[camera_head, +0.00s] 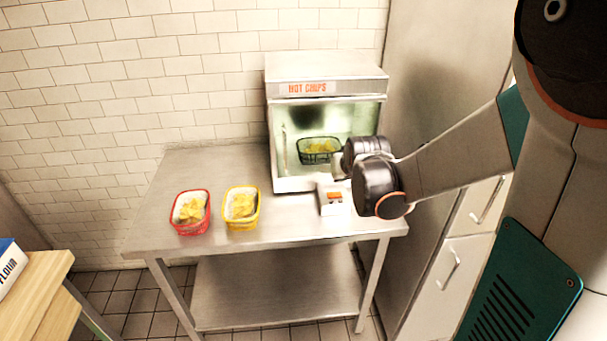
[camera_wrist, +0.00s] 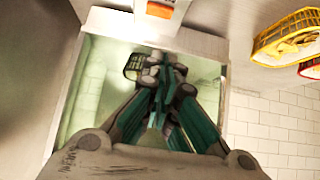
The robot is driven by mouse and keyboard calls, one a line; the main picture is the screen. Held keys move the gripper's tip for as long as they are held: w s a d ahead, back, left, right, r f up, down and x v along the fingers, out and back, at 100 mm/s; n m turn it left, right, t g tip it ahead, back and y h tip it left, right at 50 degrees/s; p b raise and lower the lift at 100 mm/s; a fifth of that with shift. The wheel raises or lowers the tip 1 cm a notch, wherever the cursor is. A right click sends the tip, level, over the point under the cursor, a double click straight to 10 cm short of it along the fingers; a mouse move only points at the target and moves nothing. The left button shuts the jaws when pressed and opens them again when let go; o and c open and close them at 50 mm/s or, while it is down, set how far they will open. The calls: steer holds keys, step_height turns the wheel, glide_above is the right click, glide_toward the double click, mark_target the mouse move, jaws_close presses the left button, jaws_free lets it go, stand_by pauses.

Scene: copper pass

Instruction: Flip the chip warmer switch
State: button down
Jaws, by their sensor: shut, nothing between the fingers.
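The chip warmer (camera_head: 328,88) is a metal cabinet with a "HOT CHIPS" sign and a lit, glazed front, at the back right of the steel table. A small white switch box (camera_head: 330,210) sits at its front foot, with an orange-red switch (camera_head: 334,197) on top. The switch also shows at the top edge of the wrist view (camera_wrist: 160,9), partly cut off. My gripper (camera_wrist: 163,66) is shut and empty in front of the warmer's glass, apart from the switch. In the head view my wrist hides most of the fingers.
A red basket (camera_head: 190,226) and a yellow basket (camera_head: 241,223) of chips stand on the steel table (camera_head: 290,232), left of the switch box. A tall cabinet (camera_head: 430,90) stands close on the right.

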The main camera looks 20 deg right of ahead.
steer(key=shift+w, duration=0.1)
stand_by(0.3)
steer(key=b, duration=0.4)
glide_above(331, 197)
step_height(331, 197, down, 8)
steer(key=shift+d+r, duration=0.15)
step_height(331, 197, down, 2)
steer(key=shift+f, duration=0.15)
steer(key=shift+f+b, duration=0.4)
steer(key=shift+f, duration=0.1)
steer(key=shift+a+f+b, duration=0.2)
steer(key=shift+f+b, duration=0.1)
steer(key=shift+f, duration=0.05)
steer(key=shift+d, duration=0.15)
